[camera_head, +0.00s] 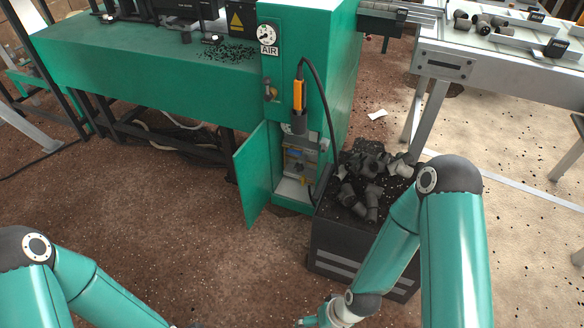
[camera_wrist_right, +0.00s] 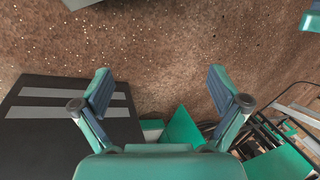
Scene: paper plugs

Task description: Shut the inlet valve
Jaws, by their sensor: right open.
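The green cabinet (camera_head: 290,40) stands at the centre of the head view, with a round gauge (camera_head: 267,35) marked AIR on its front. A small brass-coloured fitting (camera_head: 270,92) sits below the gauge; it may be the inlet valve, but its handle position is too small to read. The lower door (camera_head: 254,175) is open, showing metal and yellow parts (camera_head: 299,160) inside. My right gripper (camera_wrist_right: 162,92) is open and empty, low over the floor; in the head view it is cut by the bottom edge, well short of the cabinet. My left arm shows at bottom left, its gripper out of frame.
A black bin (camera_head: 330,240) heaped with dark plugs (camera_head: 370,190) stands right of the open door, close to my right arm. An orange device (camera_head: 298,95) with a black cable hangs on the cabinet. A green bench (camera_head: 150,75) stands left, a grey table (camera_head: 500,70) right.

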